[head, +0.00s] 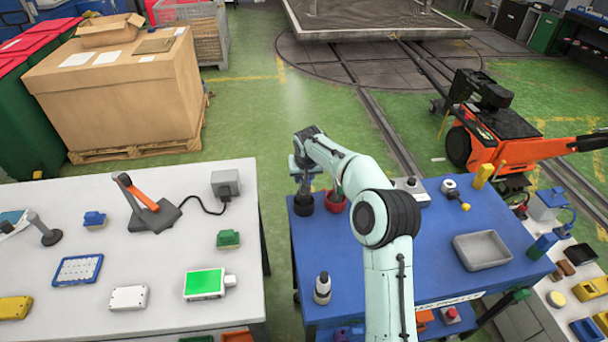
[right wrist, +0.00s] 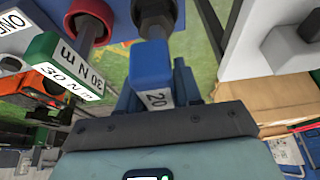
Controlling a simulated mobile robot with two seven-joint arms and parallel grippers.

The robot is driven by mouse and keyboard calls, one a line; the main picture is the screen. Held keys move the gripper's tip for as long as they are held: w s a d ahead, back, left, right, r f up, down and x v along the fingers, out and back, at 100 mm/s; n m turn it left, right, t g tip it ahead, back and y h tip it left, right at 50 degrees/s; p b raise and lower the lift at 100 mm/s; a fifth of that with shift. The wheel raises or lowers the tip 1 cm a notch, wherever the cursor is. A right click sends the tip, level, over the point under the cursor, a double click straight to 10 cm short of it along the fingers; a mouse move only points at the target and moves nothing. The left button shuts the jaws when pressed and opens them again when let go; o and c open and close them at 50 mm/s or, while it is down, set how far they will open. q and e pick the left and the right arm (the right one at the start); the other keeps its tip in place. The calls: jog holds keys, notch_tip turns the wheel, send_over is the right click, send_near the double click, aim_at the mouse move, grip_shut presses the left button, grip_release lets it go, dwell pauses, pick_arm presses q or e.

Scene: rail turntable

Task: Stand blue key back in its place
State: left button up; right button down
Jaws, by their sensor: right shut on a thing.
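The blue key (right wrist: 150,62), with "20" on its white end label, is between the fingers of my right gripper (right wrist: 153,88), which is shut on it. Its dark shaft points at the black round holder (right wrist: 155,14), and in the right wrist view its tip looks to be at or in that holder; the depth is hard to tell. In the head view my right gripper (head: 301,168) is above the black holder (head: 304,204) on the blue table. My left gripper is not in view.
A green key (right wrist: 70,62) marked "30 Nm" stands in the red holder (right wrist: 90,18) close beside; the red holder also shows in the head view (head: 334,206). On the blue table (head: 420,225) are a grey tray (head: 481,252) and a small bottle (head: 322,288). A white table (head: 150,245) stands left.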

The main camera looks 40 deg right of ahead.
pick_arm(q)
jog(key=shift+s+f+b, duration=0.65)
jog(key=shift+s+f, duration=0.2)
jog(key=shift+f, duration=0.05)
pick_arm(e)
jog(key=shift+f, duration=2.2)
jog(key=c, duration=0.7)
grip_release()
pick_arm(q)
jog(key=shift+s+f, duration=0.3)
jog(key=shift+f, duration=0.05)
pick_arm(e)
jog(key=v, duration=1.3)
jog(key=shift+s+a+r, duration=0.1)
jog(key=shift+r, duration=0.05)
